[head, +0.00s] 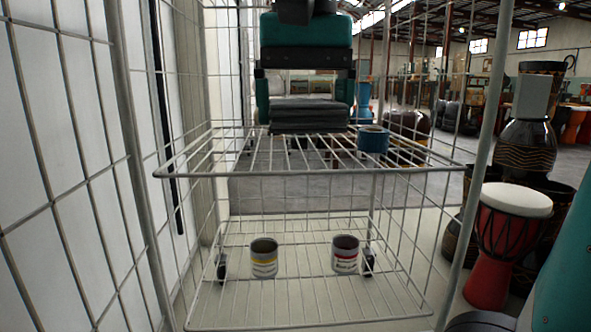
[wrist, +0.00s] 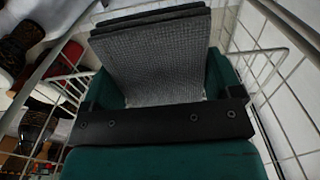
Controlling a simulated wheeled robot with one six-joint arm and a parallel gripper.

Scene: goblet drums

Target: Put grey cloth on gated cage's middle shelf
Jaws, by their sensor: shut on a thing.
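My gripper (head: 306,96) points down inside the wire cage, its teal fingers on either side of the folded dark grey cloth (head: 308,114). It is shut on the cloth. In the wrist view the grey cloth (wrist: 155,62) shows its woven face and stacked folds between the fingers. The cage's middle shelf (head: 300,172) is a white wire grid. The cloth is over the back part of this shelf, left of a blue pot. I cannot tell whether its underside touches the wires.
Wire side walls flank the shelves. A red drum (head: 495,245) stands outside at right. The front middle shelf is clear.

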